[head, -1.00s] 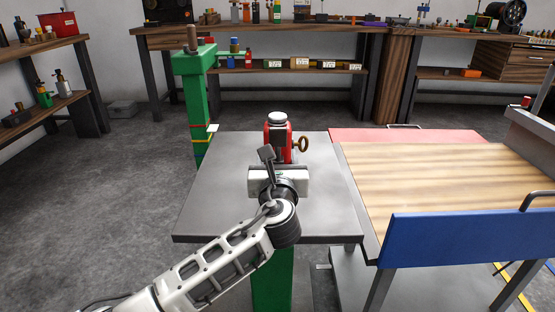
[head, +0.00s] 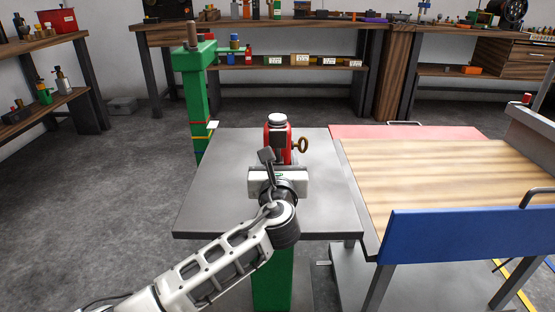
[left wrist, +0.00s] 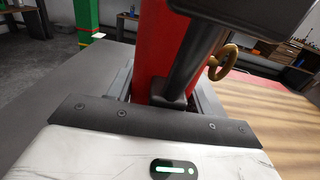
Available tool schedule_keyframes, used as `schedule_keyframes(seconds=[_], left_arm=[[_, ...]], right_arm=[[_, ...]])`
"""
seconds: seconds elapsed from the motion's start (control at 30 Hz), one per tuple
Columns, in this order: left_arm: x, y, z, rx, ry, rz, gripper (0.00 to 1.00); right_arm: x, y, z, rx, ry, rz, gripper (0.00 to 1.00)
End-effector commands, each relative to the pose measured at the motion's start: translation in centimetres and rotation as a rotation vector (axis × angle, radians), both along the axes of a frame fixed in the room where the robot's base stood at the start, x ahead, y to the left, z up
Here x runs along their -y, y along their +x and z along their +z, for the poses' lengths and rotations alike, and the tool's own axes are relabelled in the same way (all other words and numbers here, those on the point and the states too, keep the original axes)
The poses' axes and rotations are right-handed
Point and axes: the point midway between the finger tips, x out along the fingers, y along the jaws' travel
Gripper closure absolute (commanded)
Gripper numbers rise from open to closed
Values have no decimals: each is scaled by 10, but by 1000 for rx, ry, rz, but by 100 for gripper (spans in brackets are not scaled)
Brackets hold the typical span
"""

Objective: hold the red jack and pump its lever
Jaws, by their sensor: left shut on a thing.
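The red jack (head: 278,138) stands upright on the grey metal table, with a pale round cap on top and a brass ring-shaped handle (head: 300,145) at its right side. My left gripper (head: 279,163) reaches it from the near side, low on its body. In the left wrist view the red body (left wrist: 152,50) and a slanting black part (left wrist: 194,55) stand between the gripper's fingers, and the gripper is shut on the jack. The fingertips are mostly hidden. The brass handle (left wrist: 222,63) is right of the fingers, apart from them. My right gripper is not in view.
The grey table (head: 215,200) is otherwise bare. A green post (head: 196,95) stands behind it at left. A wood-topped cart (head: 440,175) with a blue front panel (head: 470,235) adjoins at right. Workbenches (head: 260,29) with tools line the back wall.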

Motion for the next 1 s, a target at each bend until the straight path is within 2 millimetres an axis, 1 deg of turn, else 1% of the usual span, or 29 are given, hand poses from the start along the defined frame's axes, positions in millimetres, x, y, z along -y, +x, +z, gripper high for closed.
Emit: schedule_keyframes(seconds=[0.03, 1.0], left_arm=[[1, 0, 5, 11, -2, -3, 100], [1, 0, 4, 10, -2, -3, 100]], right_arm=[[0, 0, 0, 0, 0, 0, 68], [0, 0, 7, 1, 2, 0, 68]])
